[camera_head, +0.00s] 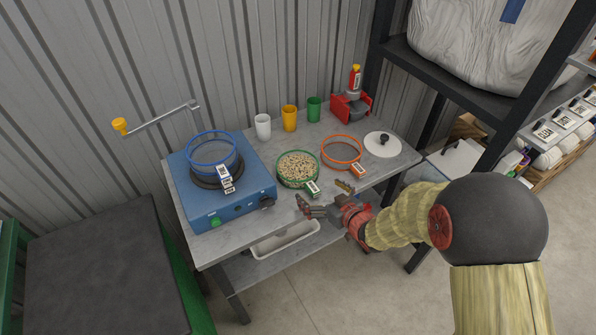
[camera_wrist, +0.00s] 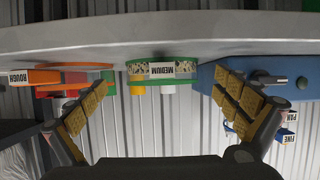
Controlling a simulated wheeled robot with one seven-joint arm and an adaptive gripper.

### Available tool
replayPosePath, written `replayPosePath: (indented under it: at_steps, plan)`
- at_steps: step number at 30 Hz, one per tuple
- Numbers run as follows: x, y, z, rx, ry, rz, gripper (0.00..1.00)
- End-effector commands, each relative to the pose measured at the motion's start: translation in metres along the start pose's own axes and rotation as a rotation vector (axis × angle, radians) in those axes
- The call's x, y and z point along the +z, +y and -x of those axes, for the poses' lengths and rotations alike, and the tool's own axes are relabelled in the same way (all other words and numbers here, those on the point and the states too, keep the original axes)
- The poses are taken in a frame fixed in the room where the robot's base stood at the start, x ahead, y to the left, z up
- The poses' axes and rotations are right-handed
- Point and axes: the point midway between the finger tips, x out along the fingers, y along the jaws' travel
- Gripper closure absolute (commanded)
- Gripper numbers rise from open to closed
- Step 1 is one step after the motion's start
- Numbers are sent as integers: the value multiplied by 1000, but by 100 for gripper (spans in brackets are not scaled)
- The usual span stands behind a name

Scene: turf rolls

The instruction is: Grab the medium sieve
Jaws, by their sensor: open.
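The medium sieve (camera_head: 282,180) has a green rim, is filled with pale grains, and sits on the grey table between the blue burner and the orange sieve. Its tag faces the front edge and reads MEDIUM in the wrist view, where the sieve (camera_wrist: 162,80) appears upside down, ahead of my gripper and centred between its fingers. My gripper (camera_head: 322,193) is open and empty at the table's front edge, apart from the sieve. In the wrist view my gripper (camera_wrist: 160,88) shows its two padded fingers spread wide on either side.
An orange sieve (camera_head: 341,162) tagged ROUGH lies close on the right. A blue sieve (camera_head: 213,139) rests on the blue burner (camera_head: 240,200) at left. White, yellow and green cups stand behind. A white lid (camera_head: 376,151) lies at right. The table's edge (camera_wrist: 60,42) shows close by.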

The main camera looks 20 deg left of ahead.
Motion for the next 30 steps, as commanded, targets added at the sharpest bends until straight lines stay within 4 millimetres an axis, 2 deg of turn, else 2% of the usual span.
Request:
replayPosePath:
  at_steps: [9, 12, 20, 30]
  plan:
    - [-4, -4, -42, 0, -1, 0, 0]
    - [-4, -4, -50, 1, 0, 0, 0]
    - [-6, -3, -52, 2, 0, -1, 0]
    - [-6, -3, -52, 2, 0, 0, 19]
